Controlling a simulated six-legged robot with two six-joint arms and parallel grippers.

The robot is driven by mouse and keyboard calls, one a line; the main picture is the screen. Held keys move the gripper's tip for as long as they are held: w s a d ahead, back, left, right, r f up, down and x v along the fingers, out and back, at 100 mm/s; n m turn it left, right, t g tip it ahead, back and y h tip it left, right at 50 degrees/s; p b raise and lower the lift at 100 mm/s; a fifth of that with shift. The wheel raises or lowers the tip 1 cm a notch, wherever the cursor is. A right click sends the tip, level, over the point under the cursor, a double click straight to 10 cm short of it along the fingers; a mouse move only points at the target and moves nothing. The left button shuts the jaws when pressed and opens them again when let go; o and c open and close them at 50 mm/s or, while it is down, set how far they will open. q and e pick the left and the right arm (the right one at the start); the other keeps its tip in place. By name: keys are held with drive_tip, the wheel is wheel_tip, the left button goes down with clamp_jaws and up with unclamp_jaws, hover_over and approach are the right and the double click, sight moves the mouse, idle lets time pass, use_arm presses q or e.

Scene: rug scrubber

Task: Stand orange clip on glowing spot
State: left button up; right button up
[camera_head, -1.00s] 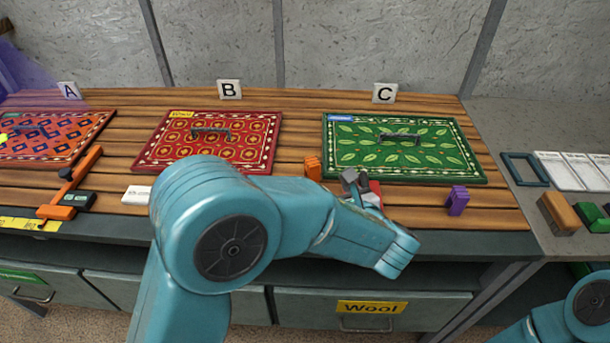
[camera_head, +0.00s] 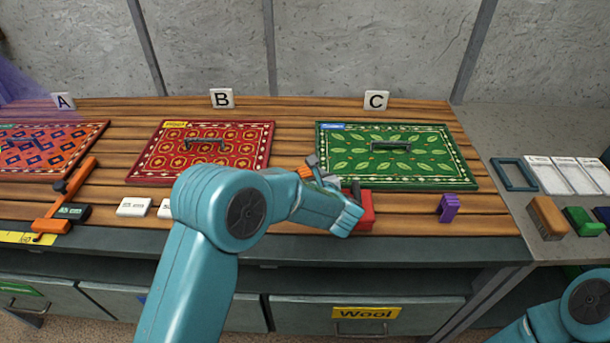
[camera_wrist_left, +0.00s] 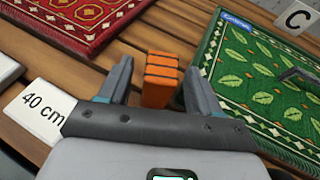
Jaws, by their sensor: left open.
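The orange clip (camera_head: 304,172) stands on the slatted table between the red rug and the green rug, partly covered by my left gripper (camera_head: 318,172) in the head view. In the left wrist view the ridged orange clip (camera_wrist_left: 161,82) shows between the two fingers of the open left gripper (camera_wrist_left: 157,75). I cannot tell whether a finger touches it. No glowing spot is clear; a faint purple haze (camera_head: 30,75) hangs at the upper left, by sign A. My right gripper is out of view.
The red rug (camera_head: 200,150) lies left of the clip and the green rug (camera_head: 397,155) right. A red block (camera_head: 366,212), a purple clip (camera_head: 448,208) and white cards (camera_head: 134,207) line the front. An orange clamp-like tool (camera_head: 66,197) lies at left. Bare slats separate the rugs.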

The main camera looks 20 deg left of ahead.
use_arm(q)
drive_tip(key=shift+w+a+f, duration=0.3)
drive_tip(key=shift+w+a, duration=0.15)
drive_tip(key=shift+w, duration=0.05)
drive_tip(key=c, duration=1.1)
drive_tip(key=shift+r, duration=0.1)
